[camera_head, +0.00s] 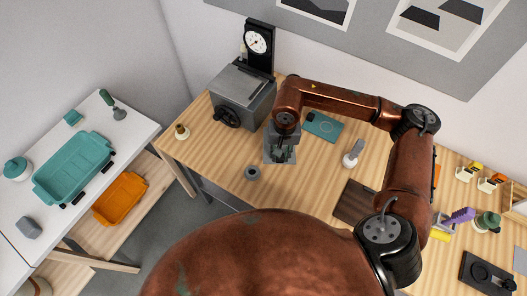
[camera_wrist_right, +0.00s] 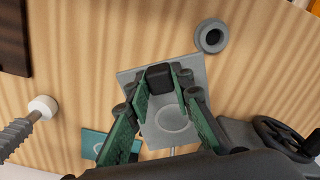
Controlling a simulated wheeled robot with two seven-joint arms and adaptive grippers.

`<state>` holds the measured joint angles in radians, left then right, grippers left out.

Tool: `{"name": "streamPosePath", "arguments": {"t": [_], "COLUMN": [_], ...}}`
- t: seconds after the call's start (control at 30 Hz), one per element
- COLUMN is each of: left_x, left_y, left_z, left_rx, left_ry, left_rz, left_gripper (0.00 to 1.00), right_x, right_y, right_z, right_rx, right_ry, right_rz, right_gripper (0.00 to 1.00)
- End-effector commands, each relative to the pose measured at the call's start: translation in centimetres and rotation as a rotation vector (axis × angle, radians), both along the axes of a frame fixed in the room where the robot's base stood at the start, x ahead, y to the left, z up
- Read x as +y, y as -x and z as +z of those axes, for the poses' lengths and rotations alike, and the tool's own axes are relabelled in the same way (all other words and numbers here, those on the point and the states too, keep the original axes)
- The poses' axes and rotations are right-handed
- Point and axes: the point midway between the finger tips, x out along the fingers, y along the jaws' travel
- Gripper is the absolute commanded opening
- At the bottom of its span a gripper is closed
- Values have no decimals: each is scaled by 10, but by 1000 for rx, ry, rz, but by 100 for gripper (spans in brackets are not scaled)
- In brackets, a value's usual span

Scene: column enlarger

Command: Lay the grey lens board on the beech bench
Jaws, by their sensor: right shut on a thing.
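The grey lens board (camera_wrist_right: 210,78) is a flat square plate with a round outline on its face and a dark block standing on it, in the right wrist view. My right gripper (camera_wrist_right: 165,84) is shut on the dark block, with its green-padded fingers on either side. In the head view the gripper (camera_head: 283,153) points down over the board (camera_head: 269,158), hiding part of it. The board is over the beech bench (camera_head: 212,143); I cannot tell whether it touches the wood. My left gripper is not in view.
A grey ring (camera_head: 252,172) lies left of the board, and a teal plate (camera_head: 322,126) lies right. A grey machine with a handwheel (camera_head: 228,117) stands behind. A white-based tool (camera_head: 351,159) and a dark brown board (camera_head: 353,202) are further right. Bare wood shows between them.

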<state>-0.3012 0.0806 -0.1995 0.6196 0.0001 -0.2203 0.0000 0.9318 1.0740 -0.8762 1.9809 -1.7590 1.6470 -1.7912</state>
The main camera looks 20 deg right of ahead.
Motion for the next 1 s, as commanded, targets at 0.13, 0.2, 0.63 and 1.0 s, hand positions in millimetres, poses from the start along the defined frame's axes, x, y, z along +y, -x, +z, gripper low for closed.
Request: {"name": "streamPosePath", "arguments": {"t": [0.13, 0.2, 0.63, 1.0], "left_x": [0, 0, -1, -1], "left_y": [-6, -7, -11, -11], "left_z": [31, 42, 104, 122], "left_rx": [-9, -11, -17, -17], "left_ry": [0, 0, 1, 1], "left_rz": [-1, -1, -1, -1], "left_gripper": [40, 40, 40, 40], "right_x": [7, 9, 20, 23], "right_y": [-8, -11, -18, -16], "right_z": [5, 2, -19, -32], "right_rx": [5, 7, 31, 33], "right_ry": [-7, -9, -2, 11], "right_rz": [-372, -561, -1684, -2104], "right_gripper": [0, 0, 0, 0]}}
